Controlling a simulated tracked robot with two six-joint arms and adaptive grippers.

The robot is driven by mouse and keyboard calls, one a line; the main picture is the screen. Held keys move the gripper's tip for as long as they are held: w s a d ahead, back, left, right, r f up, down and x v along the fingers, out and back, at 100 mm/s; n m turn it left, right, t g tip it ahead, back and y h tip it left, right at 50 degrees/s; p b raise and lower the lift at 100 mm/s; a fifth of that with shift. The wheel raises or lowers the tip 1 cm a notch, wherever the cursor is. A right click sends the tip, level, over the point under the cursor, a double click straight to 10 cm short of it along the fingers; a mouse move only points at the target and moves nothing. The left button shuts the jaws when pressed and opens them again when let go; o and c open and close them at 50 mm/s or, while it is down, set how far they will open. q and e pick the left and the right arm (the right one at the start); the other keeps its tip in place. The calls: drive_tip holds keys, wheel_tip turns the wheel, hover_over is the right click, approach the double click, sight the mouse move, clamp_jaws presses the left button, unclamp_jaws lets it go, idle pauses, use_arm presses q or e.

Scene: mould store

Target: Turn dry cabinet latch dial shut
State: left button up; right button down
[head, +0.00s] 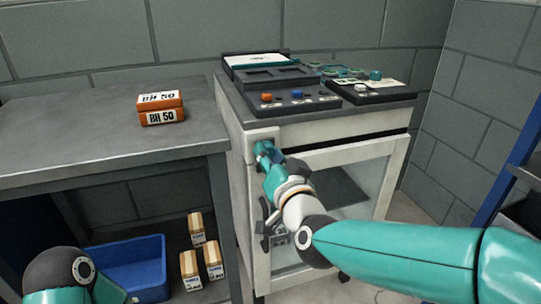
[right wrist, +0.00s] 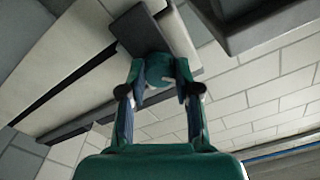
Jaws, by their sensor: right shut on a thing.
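The dry cabinet (head: 237,185) is pale, with a glass door (head: 345,185) in its front that looks closed. My right arm reaches in from the right, and its gripper (head: 264,150) is at the upper left corner of the cabinet front. In the right wrist view the gripper (right wrist: 157,82) has its two fingers on either side of a teal round dial (right wrist: 158,68) and is shut on it. The dial's pointing direction cannot be told. In the head view the gripper hides the dial. My left gripper is not in view; only a part of my left arm shows at bottom left.
Dark control panels (head: 290,97) lie on the cabinet top. A grey bench (head: 85,135) on the left carries orange boxes (head: 162,116). Below it are a blue bin (head: 135,262) and several small cartons (head: 197,230). A blue rack post (head: 512,165) stands at right.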

drive_tip(key=shift+f, duration=0.4)
drive_tip(key=c, duration=1)
unclamp_jaws()
drive_tip(key=shift+o, duration=0.9)
drive_tip(key=shift+r, duration=0.2)
drive_tip(key=shift+s+r, duration=0.1)
drive_tip(key=v, duration=1.2)
